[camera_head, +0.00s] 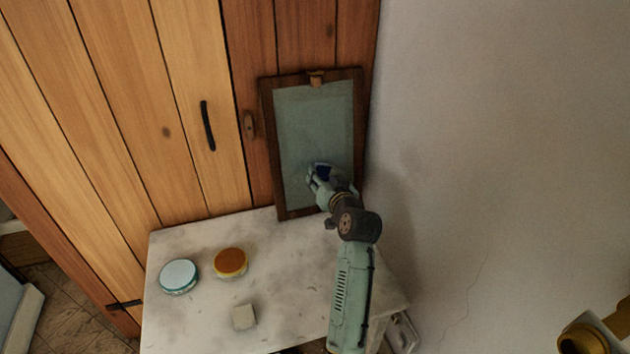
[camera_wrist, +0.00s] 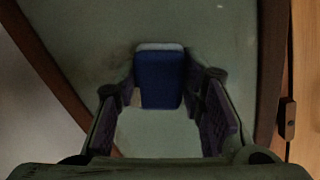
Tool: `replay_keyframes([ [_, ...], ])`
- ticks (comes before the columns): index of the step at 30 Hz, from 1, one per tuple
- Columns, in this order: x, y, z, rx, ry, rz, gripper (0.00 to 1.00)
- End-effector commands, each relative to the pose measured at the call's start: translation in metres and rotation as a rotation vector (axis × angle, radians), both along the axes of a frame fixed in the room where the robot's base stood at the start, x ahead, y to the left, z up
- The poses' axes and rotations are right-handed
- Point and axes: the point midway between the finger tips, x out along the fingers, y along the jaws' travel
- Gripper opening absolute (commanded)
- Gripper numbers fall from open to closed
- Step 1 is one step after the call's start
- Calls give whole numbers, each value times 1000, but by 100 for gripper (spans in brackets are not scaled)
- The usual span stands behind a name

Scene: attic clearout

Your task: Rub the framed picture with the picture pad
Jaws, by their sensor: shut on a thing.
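The framed picture (camera_head: 314,125) has a dark wooden frame and a dull grey-green face. It leans upright against the wooden boards at the back of the table. My gripper (camera_head: 318,176) is at the lower part of its face, shut on the picture pad (camera_head: 323,171). In the wrist view the blue pad (camera_wrist: 160,82) with a pale edge sits between my gripper's fingers (camera_wrist: 165,105), close against the picture's face (camera_wrist: 95,30). Whether it touches cannot be told for sure. A dark smudge shows on the face just left of the pad.
The marble-topped table (camera_head: 200,325) holds a teal-rimmed round tin (camera_head: 179,276), an orange-lidded tin (camera_head: 230,262) and a small pale block (camera_head: 243,317). A white wall (camera_head: 500,130) stands close on the right. A door handle (camera_head: 207,125) is left of the picture.

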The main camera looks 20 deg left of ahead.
Motion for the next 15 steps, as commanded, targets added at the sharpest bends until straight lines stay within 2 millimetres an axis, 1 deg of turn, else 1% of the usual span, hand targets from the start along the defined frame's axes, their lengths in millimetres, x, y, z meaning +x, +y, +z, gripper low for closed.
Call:
replay_keyframes([
  [5,4,-6,0,0,0,-3,9],
  [15,18,-29,0,0,-1,-2,9],
])
